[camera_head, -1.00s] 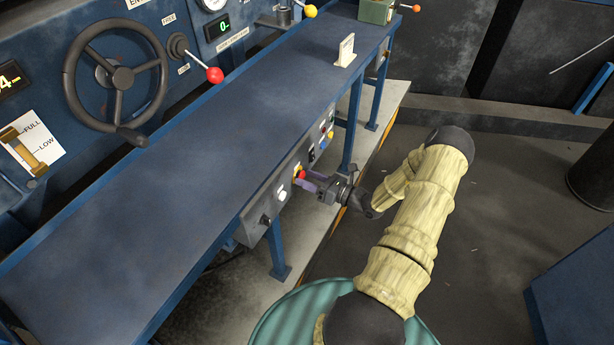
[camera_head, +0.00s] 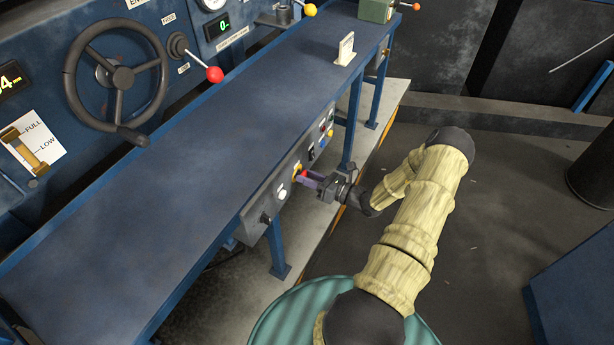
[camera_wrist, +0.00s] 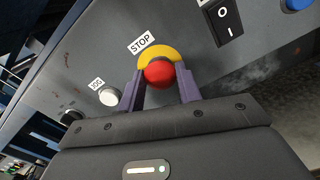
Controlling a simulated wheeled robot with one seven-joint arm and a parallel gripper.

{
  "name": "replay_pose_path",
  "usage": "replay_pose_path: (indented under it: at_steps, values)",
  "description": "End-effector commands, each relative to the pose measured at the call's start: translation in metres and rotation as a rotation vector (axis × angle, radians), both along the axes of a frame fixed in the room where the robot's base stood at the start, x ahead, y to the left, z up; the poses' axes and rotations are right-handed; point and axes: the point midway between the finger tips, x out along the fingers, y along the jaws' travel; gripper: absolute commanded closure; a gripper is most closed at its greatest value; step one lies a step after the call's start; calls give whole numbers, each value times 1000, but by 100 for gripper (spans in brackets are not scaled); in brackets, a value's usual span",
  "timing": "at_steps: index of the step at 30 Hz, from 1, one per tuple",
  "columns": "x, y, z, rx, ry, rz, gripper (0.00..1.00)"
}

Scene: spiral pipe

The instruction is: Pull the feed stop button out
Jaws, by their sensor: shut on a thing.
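The feed stop button is a red round knob (camera_wrist: 159,72) on a yellow collar (camera_wrist: 158,56), under a STOP label (camera_wrist: 141,43) on a grey control panel (camera_wrist: 85,65). In the wrist view the two purple fingers of my gripper (camera_wrist: 160,90) are on either side of the red knob, shut on it. In the head view my gripper (camera_head: 311,179) reaches the panel on the table's front edge from the right. A bit of the red knob (camera_head: 304,174) shows between the fingers, with the yellow collar (camera_head: 297,168) behind it.
A white JOG button (camera_wrist: 109,96) is left of the stop button. A black rocker switch (camera_wrist: 224,20) and a blue button (camera_wrist: 297,4) are to the right.

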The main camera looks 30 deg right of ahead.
Motion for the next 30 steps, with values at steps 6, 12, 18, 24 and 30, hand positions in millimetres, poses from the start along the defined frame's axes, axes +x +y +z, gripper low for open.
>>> replay_pose_path:
  at_steps: [6, 12, 18, 24, 30]
  values:
    - [-1, -1, -1, 0, 2, -1, 100]
    - [-1, -1, 0, 1, 1, -1, 45]
    - [-1, -1, 0, 1, 1, -1, 45]
    - [-13, -10, -1, 1, 0, -2, 45]
    - [-43, -30, -2, -2, 1, -5, 45]
